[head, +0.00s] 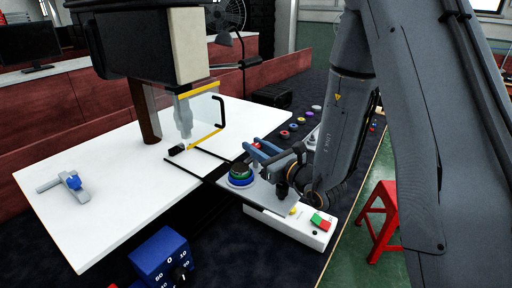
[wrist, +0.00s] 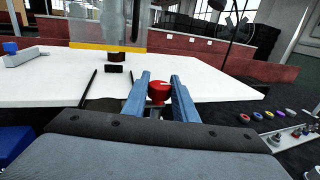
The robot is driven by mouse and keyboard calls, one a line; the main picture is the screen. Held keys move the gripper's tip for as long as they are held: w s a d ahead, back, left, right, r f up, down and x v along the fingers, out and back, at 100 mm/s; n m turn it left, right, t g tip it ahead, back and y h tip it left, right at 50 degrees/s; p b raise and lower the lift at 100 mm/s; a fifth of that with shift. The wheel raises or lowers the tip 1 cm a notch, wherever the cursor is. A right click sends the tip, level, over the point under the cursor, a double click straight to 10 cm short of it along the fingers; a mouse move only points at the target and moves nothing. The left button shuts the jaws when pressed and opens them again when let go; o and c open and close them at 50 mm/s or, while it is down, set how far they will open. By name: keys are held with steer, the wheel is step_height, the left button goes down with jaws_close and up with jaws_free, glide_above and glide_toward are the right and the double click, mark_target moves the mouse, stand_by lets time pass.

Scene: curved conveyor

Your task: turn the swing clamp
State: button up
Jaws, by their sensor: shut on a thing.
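My gripper (head: 256,152) has two blue fingers at the table's right edge. In the wrist view the fingers (wrist: 160,84) are shut on a red round knob (wrist: 158,92), which sits between them. In the head view only a bit of the red knob (head: 257,145) shows behind the fingers. I cannot tell for sure whether this knob belongs to the swing clamp. A grey bar with a blue knob (head: 73,182) lies on the left of the white table; it also shows in the wrist view (wrist: 14,52).
The white table (head: 110,220) carries a machine head with a clear yellow-edged guard (head: 205,120). A blue-ringed button (head: 240,175) is just below my fingers. A switch box (head: 300,228), a blue dial box (head: 160,256) and a red stool (head: 378,215) stand nearby.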

steer(key=o, duration=1)
steer(key=shift+o, duration=0.2)
steer(key=shift+s, duration=0.1)
steer(key=b+v, duration=0.1)
steer(key=v, duration=0.6)
steer(key=shift+s+d+b, duration=0.25)
steer(key=shift+d+b, duration=0.05)
steer(key=shift+a, duration=0.15)
